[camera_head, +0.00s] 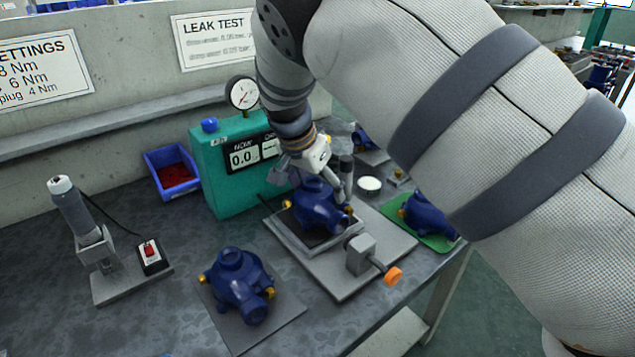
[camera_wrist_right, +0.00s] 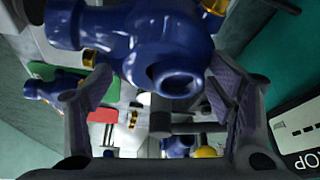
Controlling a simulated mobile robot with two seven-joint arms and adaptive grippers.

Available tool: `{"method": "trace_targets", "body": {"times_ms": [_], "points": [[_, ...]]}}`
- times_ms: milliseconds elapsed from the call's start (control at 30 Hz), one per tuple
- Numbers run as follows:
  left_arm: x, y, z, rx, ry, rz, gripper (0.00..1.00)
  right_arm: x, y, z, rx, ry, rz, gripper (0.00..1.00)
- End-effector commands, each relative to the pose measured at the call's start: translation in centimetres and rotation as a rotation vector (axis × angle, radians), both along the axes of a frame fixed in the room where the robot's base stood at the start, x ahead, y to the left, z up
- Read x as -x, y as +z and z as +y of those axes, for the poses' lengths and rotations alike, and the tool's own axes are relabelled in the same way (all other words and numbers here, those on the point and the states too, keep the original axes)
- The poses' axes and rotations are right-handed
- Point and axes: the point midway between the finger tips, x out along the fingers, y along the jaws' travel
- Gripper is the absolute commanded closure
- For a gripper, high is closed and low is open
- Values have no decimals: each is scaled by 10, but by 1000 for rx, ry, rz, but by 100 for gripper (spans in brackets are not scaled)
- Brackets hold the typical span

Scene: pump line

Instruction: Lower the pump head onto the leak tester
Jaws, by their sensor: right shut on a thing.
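My right gripper (camera_head: 322,178) reaches down from above and is shut on a blue pump head (camera_head: 318,208) with brass fittings. The pump head is over the dark pad of the leak tester's grey base plate (camera_head: 345,285); I cannot tell whether it touches the pad. In the right wrist view the pump head (camera_wrist_right: 150,45) fills the top middle, between the fingers of the gripper (camera_wrist_right: 160,105). The leak tester's teal box (camera_head: 212,165), with gauge and display reading 0.0, stands just behind. My left gripper is not in view.
A clamp with an orange knob (camera_head: 392,276) is at the plate's front right. Another blue pump head (camera_head: 238,285) sits on a grey mat in front, and one (camera_head: 425,214) on a green mat at right. A blue bin (camera_head: 171,172) and a tool stand (camera_head: 95,250) are left.

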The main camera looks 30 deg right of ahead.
Motion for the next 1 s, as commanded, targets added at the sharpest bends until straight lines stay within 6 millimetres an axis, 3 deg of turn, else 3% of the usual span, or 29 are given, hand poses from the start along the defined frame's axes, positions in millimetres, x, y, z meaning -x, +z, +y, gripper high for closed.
{"method": "trace_targets", "body": {"times_ms": [733,767,800,867,1000], "points": [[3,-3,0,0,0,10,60,0,-15,0,2,0,-2,60],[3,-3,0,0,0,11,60,0,-15,0,2,0,-2,22],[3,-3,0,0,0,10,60,0,-14,0,1,1,-2,13],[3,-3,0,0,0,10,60,0,-14,0,1,1,-2,1],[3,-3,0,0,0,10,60,0,-15,0,1,0,-1,1]]}}
